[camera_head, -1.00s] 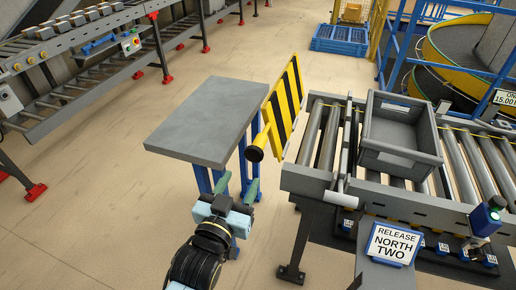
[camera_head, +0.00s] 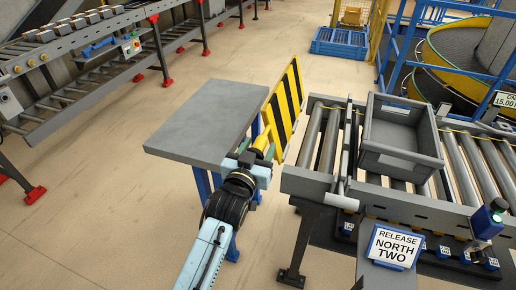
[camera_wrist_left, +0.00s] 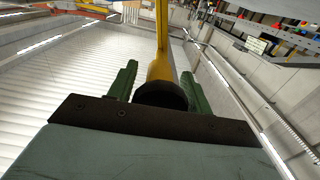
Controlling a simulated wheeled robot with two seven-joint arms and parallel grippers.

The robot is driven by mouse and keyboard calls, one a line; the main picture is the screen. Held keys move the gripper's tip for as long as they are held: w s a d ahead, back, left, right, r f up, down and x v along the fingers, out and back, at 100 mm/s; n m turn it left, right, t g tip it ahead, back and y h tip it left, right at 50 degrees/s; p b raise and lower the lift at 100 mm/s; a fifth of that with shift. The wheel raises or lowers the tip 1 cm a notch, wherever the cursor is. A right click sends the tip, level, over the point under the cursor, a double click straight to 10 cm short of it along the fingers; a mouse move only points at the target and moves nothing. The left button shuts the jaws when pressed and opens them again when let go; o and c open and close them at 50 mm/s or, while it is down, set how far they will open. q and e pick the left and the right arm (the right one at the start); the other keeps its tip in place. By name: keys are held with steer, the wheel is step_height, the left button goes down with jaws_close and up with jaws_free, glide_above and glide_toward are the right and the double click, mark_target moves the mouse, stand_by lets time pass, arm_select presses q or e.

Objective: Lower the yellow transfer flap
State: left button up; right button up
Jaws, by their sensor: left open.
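The yellow transfer flap (camera_head: 284,108), with black diagonal stripes, stands raised between a grey table and the roller conveyor. Its yellow handle (camera_head: 261,142) points toward me. My left gripper (camera_head: 257,152) is at the handle, its fingers on either side of it. In the left wrist view the handle's dark round end (camera_wrist_left: 160,95) lies between the two green fingers, which are apart. The yellow bar runs up behind that end. I cannot tell whether a finger touches it. My right gripper is not in view.
A grey tote (camera_head: 398,138) sits on the roller conveyor (camera_head: 322,140) at the right. The grey table (camera_head: 205,125) is left of the flap. A sign reading "RELEASE NORTH TWO" (camera_head: 394,246) stands in front of the conveyor. Open floor lies at the left.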

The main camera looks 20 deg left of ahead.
arm_select(q)
jaws_close()
stand_by(0.3)
